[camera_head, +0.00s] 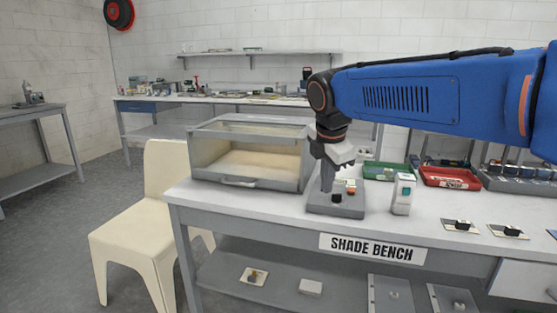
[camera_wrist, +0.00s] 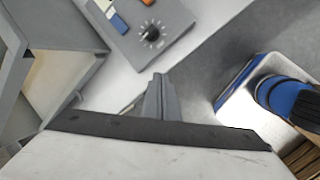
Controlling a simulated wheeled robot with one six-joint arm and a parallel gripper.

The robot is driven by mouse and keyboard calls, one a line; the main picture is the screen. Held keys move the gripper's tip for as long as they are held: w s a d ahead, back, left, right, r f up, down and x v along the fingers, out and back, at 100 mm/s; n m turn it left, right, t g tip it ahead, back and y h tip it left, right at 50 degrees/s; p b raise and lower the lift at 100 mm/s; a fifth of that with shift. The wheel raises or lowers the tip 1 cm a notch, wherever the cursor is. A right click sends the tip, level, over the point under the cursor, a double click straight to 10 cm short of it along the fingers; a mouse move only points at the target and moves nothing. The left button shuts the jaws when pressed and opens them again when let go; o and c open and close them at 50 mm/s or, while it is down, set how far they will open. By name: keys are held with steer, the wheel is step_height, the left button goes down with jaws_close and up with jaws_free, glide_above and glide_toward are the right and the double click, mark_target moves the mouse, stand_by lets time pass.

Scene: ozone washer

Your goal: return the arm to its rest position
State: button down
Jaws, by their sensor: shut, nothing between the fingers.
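My blue arm reaches in from the right in the head view. My gripper (camera_head: 328,186) points down over the left side of a grey control box (camera_head: 345,207) on the bench. The fingers are together with nothing between them. In the wrist view the closed gripper (camera_wrist: 160,85) shows at the centre, and the control box (camera_wrist: 125,45) lies beyond it with a black dial, an orange button and blue and white parts. Whether the fingertips touch the box cannot be told.
A glass-fronted chamber (camera_head: 250,155) stands left of my gripper. A white device (camera_head: 403,194) with a green switch stands right of the box. Green (camera_head: 386,171) and red (camera_head: 450,178) trays sit behind. A cream chair (camera_head: 135,240) stands left of the shade bench (camera_head: 280,213).

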steer(key=s+d+f+m, duration=0.4)
steer(key=s+d+m, duration=0.2)
steer(key=s, duration=0.1)
steer(key=s+d+f+m, duration=0.3)
steer(key=s+d+m, duration=0.3)
steer(key=s, duration=0.2)
steer(key=s+d+f+m, duration=0.4)
steer(key=s+f+m, duration=0.6)
steer(key=s, duration=0.2)
steer(key=shift+s+d+f+m+t+y, duration=0.2)
steer(key=shift+d+f+m+t+y, duration=0.1)
steer(key=shift+d+f+t, duration=0.1)
